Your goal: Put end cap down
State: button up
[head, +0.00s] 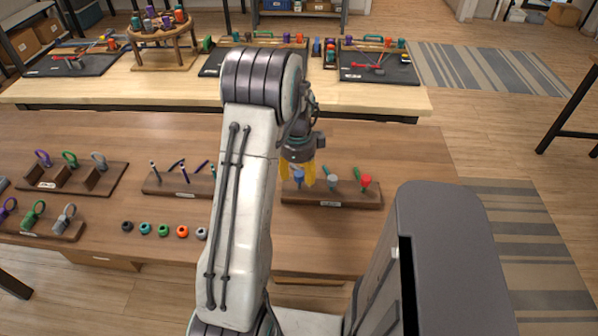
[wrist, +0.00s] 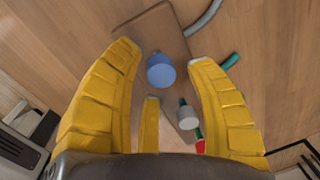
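My gripper (head: 306,180), with yellow fingers, is above the small wooden rack on the right of the brown table. In the wrist view its fingers (wrist: 168,62) are spread apart. A blue cap-like piece (wrist: 161,71) lies between the fingertips with gaps visible around it; it also shows in the head view (head: 299,175), partly behind the fingers. The wooden rack (head: 320,201) also holds a grey piece (head: 333,182) and a red piece (head: 366,181). The grey piece (wrist: 187,117) appears lower in the wrist view. I cannot tell whether the blue piece fully rests in the rack.
A middle rack (head: 178,187) holds several thin rods. Several coloured rings (head: 163,230) lie in a row at the front. Racks with looped pieces (head: 70,178) stand at the left. A grey cabinet-like body (head: 445,255) is at the front right. The table right of the rack is clear.

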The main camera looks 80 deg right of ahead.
aim_at(298, 177)
notch_tip(298, 177, up, 12)
jog(key=a, duration=0.1)
jog(key=shift+r, duration=0.2)
dwell(0.6)
